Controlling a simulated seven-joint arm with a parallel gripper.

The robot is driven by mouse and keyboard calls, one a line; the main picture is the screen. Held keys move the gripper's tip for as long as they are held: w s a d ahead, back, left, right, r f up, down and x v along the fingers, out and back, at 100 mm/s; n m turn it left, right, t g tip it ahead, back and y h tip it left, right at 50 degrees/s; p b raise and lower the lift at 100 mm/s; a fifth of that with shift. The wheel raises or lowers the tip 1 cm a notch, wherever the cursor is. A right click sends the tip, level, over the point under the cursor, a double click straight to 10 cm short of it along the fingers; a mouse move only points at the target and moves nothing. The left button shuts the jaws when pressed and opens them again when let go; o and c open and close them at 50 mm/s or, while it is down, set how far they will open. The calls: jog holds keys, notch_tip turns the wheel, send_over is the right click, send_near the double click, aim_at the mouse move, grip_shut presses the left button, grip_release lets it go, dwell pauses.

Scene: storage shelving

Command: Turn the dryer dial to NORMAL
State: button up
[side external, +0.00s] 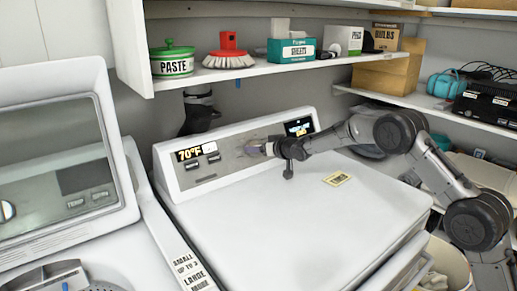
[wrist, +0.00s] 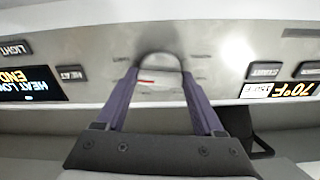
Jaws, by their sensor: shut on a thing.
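The dryer dial (wrist: 160,62) is a round silver knob on the grey control panel (wrist: 95,50). A small red mark shows just below it in the wrist view, between my fingers. My gripper (wrist: 160,76) has its two purple fingers on either side of the dial, shut on it. The wrist view is upside down, and the labels around the dial are too small and blurred to read. In the side view my gripper (side external: 268,149) is at the middle of the panel and hides the dial.
A 70°F display (side external: 187,154) is left of the gripper and a second display (side external: 298,127) is right. The white dryer top (side external: 290,215) is clear except for a yellow label (side external: 337,179). A shelf (side external: 270,72) with a paste tin (side external: 172,60) and brush (side external: 229,58) hangs above.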

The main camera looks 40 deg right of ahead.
jog(key=n, duration=0.5)
jog(key=shift+n+y, duration=0.3)
jog(key=shift+n, duration=0.1)
jog(key=n, duration=0.5)
jog(key=shift+d+n, duration=0.1)
jog(key=shift+n, duration=0.3)
jog(key=n, duration=0.4)
jog(key=shift+y, duration=0.3)
jog(key=n, duration=0.6)
jog(key=shift+g, duration=0.4)
jog(key=n, duration=0.5)
jog(key=shift+r, duration=0.1)
jog(key=n, duration=0.5)
jog(key=shift+n+g, duration=0.3)
jog(key=shift+g, duration=0.1)
jog(key=n+h, duration=0.1)
jog(key=n, duration=0.8)
jog(key=shift+n, duration=0.3)
